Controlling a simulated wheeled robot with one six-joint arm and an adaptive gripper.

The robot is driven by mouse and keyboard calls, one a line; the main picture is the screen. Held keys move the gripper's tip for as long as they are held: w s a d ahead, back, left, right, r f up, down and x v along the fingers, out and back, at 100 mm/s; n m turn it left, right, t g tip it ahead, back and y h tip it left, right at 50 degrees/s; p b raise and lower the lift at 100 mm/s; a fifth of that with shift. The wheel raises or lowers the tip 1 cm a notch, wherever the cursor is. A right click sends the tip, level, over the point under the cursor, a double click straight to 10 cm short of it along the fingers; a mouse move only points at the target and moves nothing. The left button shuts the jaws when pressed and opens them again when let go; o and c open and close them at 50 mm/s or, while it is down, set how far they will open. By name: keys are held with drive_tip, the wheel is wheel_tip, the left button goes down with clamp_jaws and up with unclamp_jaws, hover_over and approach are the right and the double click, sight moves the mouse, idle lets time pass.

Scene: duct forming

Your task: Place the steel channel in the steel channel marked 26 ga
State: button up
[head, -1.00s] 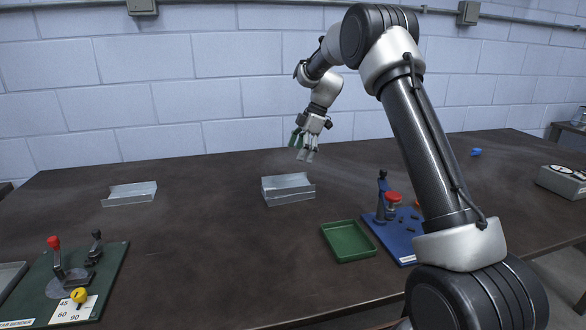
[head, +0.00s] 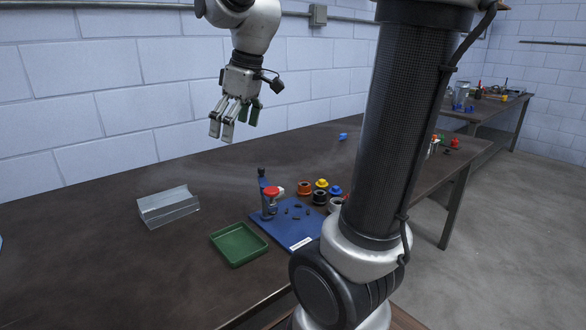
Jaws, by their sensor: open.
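A steel channel (head: 168,207) lies on the dark table at the left in the head view, its open side up. It looks thick, with more than one layer of wall, but I cannot tell for sure whether one channel sits inside another. No 26 ga marking can be read. My gripper (head: 236,124) is open and empty, fingers pointing down, well above the table at the far side and to the right of the channel. It is apart from everything.
A green tray (head: 238,244) lies right of the channel. Beside it is a blue board (head: 290,228) with a red-topped tool, with several coloured pieces (head: 320,190) behind it. A small blue object (head: 343,136) lies farther back.

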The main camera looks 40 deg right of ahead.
drive_tip(key=s+d+f+m+t, duration=0.1)
drive_tip(key=s+f+m, duration=0.1)
drive_tip(key=s, duration=0.6)
drive_tip(key=s+d+f+m+h, duration=0.1)
drive_tip(key=s+d+f+m, duration=0.1)
drive_tip(key=s, duration=0.6)
drive_tip(key=f+m, duration=0.1)
drive_tip(key=m, duration=0.1)
drive_tip(key=shift+s+d+f+m+t, duration=0.2)
drive_tip(key=shift+s+m+t, duration=0.1)
drive_tip(key=shift+t, duration=0.1)
